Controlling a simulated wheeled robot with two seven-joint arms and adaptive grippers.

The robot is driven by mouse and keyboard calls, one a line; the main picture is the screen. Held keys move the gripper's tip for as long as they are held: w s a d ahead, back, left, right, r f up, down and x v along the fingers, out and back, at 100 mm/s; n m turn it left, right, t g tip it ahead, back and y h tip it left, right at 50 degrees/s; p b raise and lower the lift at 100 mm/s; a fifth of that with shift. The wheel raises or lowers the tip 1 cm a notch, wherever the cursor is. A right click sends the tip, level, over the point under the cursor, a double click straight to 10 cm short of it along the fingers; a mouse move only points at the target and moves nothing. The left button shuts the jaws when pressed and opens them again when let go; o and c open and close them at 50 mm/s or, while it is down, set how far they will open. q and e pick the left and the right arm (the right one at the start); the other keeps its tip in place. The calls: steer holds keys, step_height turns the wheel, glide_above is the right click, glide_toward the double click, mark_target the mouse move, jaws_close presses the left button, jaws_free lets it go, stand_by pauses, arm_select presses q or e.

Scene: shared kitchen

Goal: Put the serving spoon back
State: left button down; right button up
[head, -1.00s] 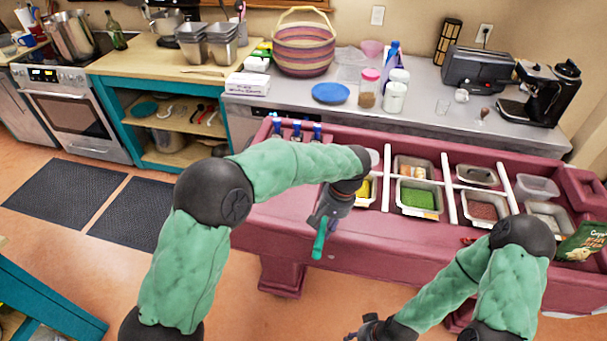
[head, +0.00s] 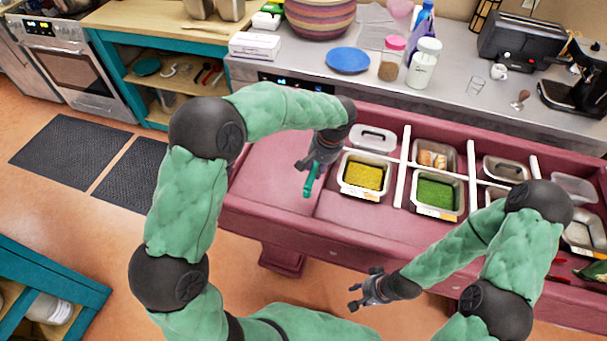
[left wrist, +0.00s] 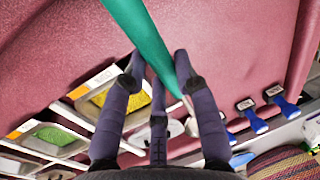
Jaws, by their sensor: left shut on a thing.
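My left gripper (head: 316,165) is shut on a teal handle (head: 311,180), which I take to be the serving spoon's. It hangs over the left part of the pink serving counter (head: 265,178), left of the yellow food pan (head: 366,174). In the left wrist view the teal handle (left wrist: 146,40) runs slanting between the fingers (left wrist: 155,105). A pale end shows past them; I cannot make out the spoon's bowl. My right gripper (head: 366,290) is open and empty, low in front of the counter.
A green food pan (head: 437,193) and other pans sit between white dividers. Several blue-handled tools (left wrist: 251,116) lie along the counter's far edge. Behind are a blue plate (head: 348,60), jars (head: 424,64) and a toaster (head: 519,40). The counter's left top is bare.

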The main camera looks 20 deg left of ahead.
arm_select(q)
steer(key=b, duration=0.1)
glide_above(301, 181)
steer(key=f, duration=0.4)
steer(key=d+f, duration=0.1)
steer(key=f, duration=0.1)
step_height(301, 181, down, 4)
steer(key=shift+w+a+r+b, duration=0.15)
steer(key=shift+r+b, duration=0.1)
steer(key=shift+b, duration=0.45)
steer(key=shift+r, duration=0.1)
steer(key=c, duration=1.4)
jaws_free()
steer(key=shift+f, duration=0.2)
steer(key=o, duration=0.4)
steer(key=shift+o, duration=0.2)
steer(key=shift+r, duration=0.1)
